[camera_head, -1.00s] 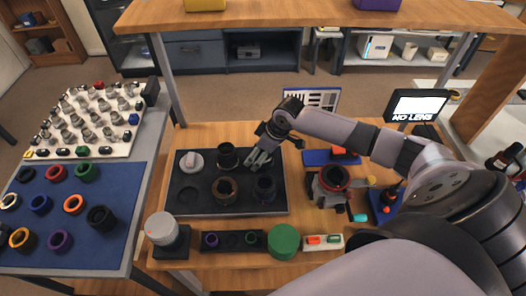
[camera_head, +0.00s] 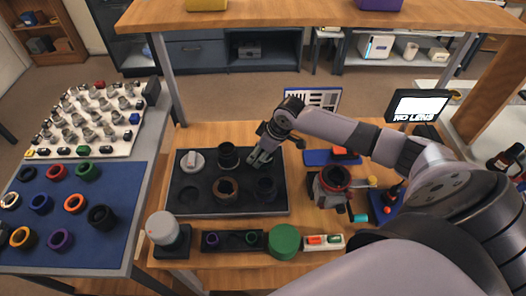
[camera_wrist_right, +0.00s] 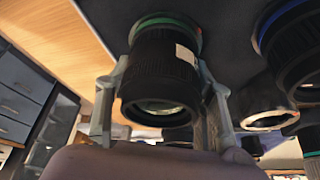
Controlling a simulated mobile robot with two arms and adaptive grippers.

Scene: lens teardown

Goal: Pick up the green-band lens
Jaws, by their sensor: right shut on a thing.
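The green-band lens (camera_wrist_right: 163,75) is a black ribbed barrel with a green ring at its tray end and a pale label on its side. My right gripper (camera_wrist_right: 160,100) has a finger on each side of the barrel and is shut on it. In the head view my right gripper (camera_head: 260,160) is at the back right of the black tray (camera_head: 240,208), and it mostly hides the lens there. I cannot tell whether the lens is still touching the tray. My left gripper is not in view.
A blue-ringed lens (camera_wrist_right: 292,45) stands close beside the held one. A dark lens (camera_head: 228,155) and a brown-ringed lens (camera_head: 226,189) are also on the tray. A red-topped device (camera_head: 334,178) stands right of the tray. A screen (camera_head: 418,106) reads "NO LENS".

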